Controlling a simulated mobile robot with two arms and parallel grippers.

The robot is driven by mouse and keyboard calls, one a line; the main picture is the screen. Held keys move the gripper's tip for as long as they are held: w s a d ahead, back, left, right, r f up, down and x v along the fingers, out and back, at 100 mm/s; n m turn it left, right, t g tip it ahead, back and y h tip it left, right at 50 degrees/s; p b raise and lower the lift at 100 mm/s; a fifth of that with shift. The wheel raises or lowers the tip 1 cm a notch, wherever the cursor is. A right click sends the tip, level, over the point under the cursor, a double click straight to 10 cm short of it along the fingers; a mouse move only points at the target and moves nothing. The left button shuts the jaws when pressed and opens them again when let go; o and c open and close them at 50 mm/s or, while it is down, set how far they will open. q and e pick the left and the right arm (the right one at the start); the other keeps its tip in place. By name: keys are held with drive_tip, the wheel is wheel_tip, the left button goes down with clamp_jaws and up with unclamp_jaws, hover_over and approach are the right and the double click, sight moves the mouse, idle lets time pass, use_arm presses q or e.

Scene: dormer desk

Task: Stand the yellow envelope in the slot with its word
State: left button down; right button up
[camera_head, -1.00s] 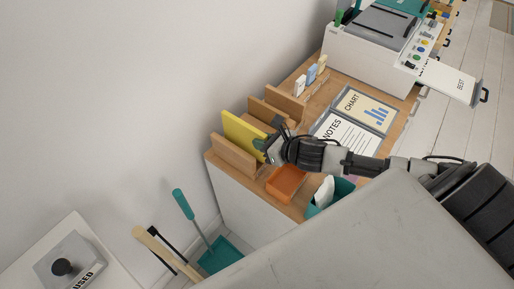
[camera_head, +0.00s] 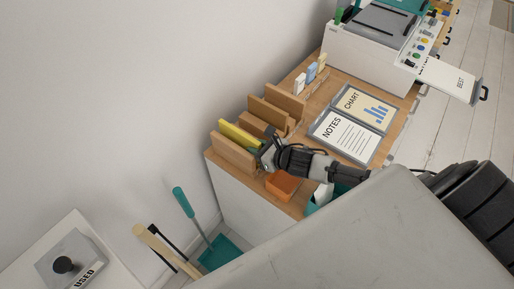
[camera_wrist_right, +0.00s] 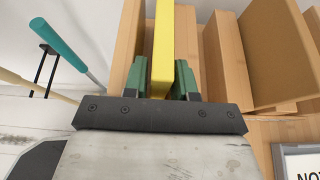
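The yellow envelope (camera_head: 238,136) stands on edge in the wooden slotted rack, just behind the divider at its left end (camera_head: 232,154). Its lower part is hidden by that divider. My right gripper (camera_head: 266,150) is at the envelope's near end. In the right wrist view the green fingers (camera_wrist_right: 161,82) lie one on each side of the yellow envelope (camera_wrist_right: 162,40), close against it, so the gripper looks shut on it. Wooden dividers (camera_wrist_right: 212,60) stand to its right there. No slot words are readable. My left gripper is not in view.
An orange tray (camera_head: 283,187) and a teal bin (camera_head: 318,200) are near my right gripper. NOTES (camera_head: 343,136) and CHART (camera_head: 366,108) boards lie right of the rack. Small upright blocks (camera_head: 311,73) and a printer-like machine (camera_head: 372,45) are farther back.

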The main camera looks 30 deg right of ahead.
drive_tip(key=shift+r, duration=0.2)
drive_tip(key=v, duration=1.2)
drive_tip(key=shift+b, duration=0.35)
